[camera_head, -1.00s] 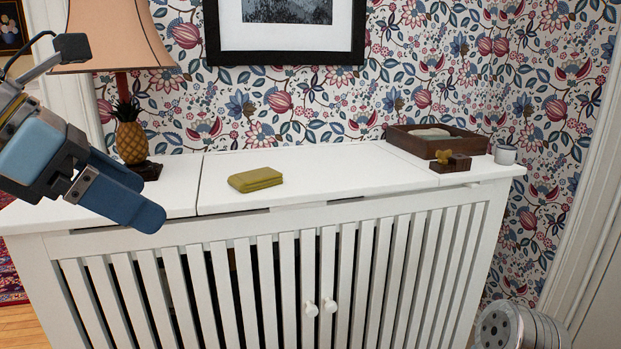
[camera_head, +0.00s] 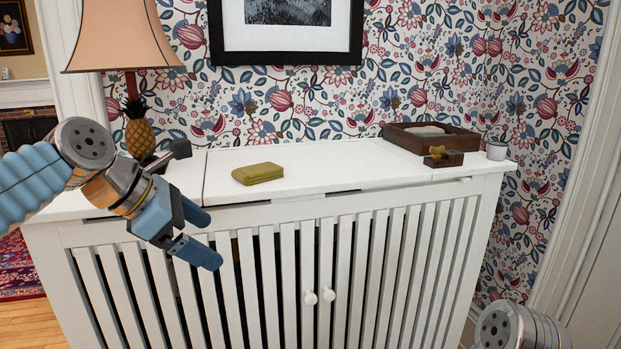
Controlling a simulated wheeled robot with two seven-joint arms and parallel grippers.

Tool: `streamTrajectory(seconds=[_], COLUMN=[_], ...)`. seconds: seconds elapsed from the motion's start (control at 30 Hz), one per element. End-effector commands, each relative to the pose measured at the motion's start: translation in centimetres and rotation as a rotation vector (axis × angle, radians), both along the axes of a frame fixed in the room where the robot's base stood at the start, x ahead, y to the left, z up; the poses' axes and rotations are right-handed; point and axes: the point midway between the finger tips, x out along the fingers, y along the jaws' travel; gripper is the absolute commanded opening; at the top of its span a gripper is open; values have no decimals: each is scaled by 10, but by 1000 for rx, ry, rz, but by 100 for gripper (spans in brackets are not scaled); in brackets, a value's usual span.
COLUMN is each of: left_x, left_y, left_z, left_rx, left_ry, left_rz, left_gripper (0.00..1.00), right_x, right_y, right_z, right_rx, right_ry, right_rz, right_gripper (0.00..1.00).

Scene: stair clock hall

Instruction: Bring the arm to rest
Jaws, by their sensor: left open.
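My left gripper (camera_head: 205,238) is open and empty, in front of the top left part of the white slatted cabinet (camera_head: 300,183). Its blue fingers point to the lower right, over the slats. My left arm comes in from the left edge, in front of the cabinet's left end. A folded olive-green cloth (camera_head: 257,173) lies on the cabinet top, to the right of and beyond the gripper, apart from it. Part of my right arm shows at the bottom right; its gripper is out of view.
A pineapple lamp (camera_head: 139,139) stands on the cabinet's left end, its base partly hidden by my left arm. A dark wooden tray (camera_head: 402,137), a small wooden block with a yellow piece (camera_head: 443,160) and a grey cup (camera_head: 497,151) stand at the right end.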

Motion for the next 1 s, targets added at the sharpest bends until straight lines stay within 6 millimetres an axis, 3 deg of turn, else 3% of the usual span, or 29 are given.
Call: streamTrajectory(seconds=[0.17,0.23,0.33,0.47,0.6,0.7,0.8,0.9,1.0], left_x=[52,66,72,51,-5,-58,-107,-141,-145], left_y=[-12,-19,-28,-39,-51,-59,-64,-67,-67], left_z=[-112,-172,-261,-373,-481,-536,-570,-587,-589], left_rx=[118,182,274,385,482,526,550,561,563], left_ry=[-47,-79,-130,-202,-293,-367,-440,-499,-508], left_rz=[-170,-270,-432,-677,-982,-1201,-1383,-1510,-1528], left_gripper=[97,97,97,97,97,97,97,97,97], right_x=[0,0,0,0,0,0,0,0,0], right_y=[0,0,0,0,0,0,0,0,0], right_z=[0,0,0,0,0,0,0,0,0], right_rx=[0,0,0,0,0,0,0,0,0], right_ry=[0,0,0,0,0,0,0,0,0], right_rz=[0,0,0,0,0,0,0,0,0], right_gripper=[0,0,0,0,0,0,0,0,0])
